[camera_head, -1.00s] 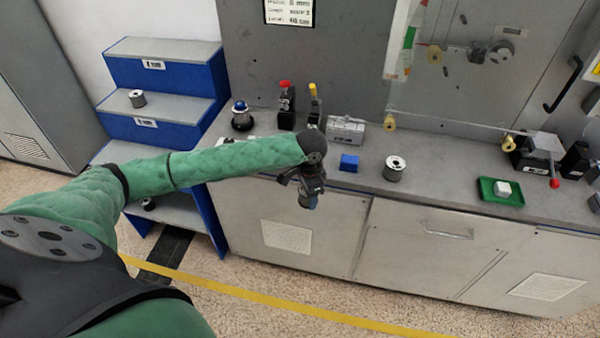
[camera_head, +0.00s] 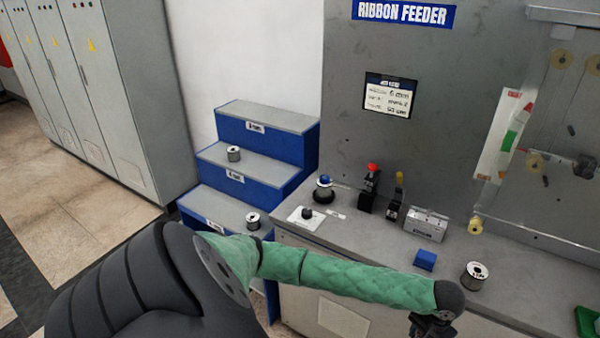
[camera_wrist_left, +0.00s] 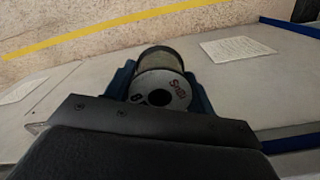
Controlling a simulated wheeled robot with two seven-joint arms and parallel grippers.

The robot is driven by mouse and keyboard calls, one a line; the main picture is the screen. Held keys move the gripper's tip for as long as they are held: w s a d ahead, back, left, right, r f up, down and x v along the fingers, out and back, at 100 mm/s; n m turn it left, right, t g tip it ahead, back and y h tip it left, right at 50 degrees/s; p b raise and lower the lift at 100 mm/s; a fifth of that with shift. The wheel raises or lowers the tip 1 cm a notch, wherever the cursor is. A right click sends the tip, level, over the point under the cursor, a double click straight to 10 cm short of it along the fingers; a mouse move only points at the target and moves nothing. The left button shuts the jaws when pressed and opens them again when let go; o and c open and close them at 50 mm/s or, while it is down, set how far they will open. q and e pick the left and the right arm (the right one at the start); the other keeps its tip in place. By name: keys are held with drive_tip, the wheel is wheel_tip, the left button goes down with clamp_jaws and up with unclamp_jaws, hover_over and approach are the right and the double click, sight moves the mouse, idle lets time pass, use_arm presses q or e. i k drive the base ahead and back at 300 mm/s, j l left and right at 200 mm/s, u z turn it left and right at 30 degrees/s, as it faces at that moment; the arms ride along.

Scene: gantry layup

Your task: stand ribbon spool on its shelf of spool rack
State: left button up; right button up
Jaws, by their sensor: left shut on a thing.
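The ribbon spool (camera_wrist_left: 162,88) has a pale end face with red and black writing, in the left wrist view. My left gripper (camera_wrist_left: 158,98) is shut on it, with blue fingers on both sides. In the head view my left gripper (camera_head: 432,327) is at the bottom edge, in front of the bench, and the held spool is out of sight. The spool rack (camera_head: 262,145) is a blue stepped stand with grey shelf tops, left of the bench. Its top shelf (camera_head: 268,116) is bare. My right gripper is not in view.
The grey bench (camera_head: 365,246) holds a blue-knobbed round item (camera_head: 323,190), red- and yellow-topped devices, a grey box (camera_head: 426,224), a blue block (camera_head: 425,260) and another spool (camera_head: 474,277). Grey cabinets (camera_head: 130,90) stand left of the rack. Floor is clear before them.

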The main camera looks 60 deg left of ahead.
sight(241, 110)
drive_tip(key=k+j+z, duration=0.1)
drive_tip(key=j+z, duration=0.3)
drive_tip(key=k+j+z, duration=0.1)
drive_tip(key=j+z, duration=0.2)
drive_tip(key=z, duration=0.15)
drive_tip(key=k+j+z, duration=0.2)
drive_tip(key=z, duration=0.2)
drive_tip(key=k+j+z, duration=0.5)
drive_tip(key=z, duration=0.25)
drive_tip(key=k+z, duration=0.4)
drive_tip(key=k+j+u, duration=0.1)
drive_tip(key=k+u, duration=0.35)
drive_tip(key=k+j+u, duration=0.25)
drive_tip(key=u, duration=0.15)
drive_tip(key=k+j+u, duration=0.45)
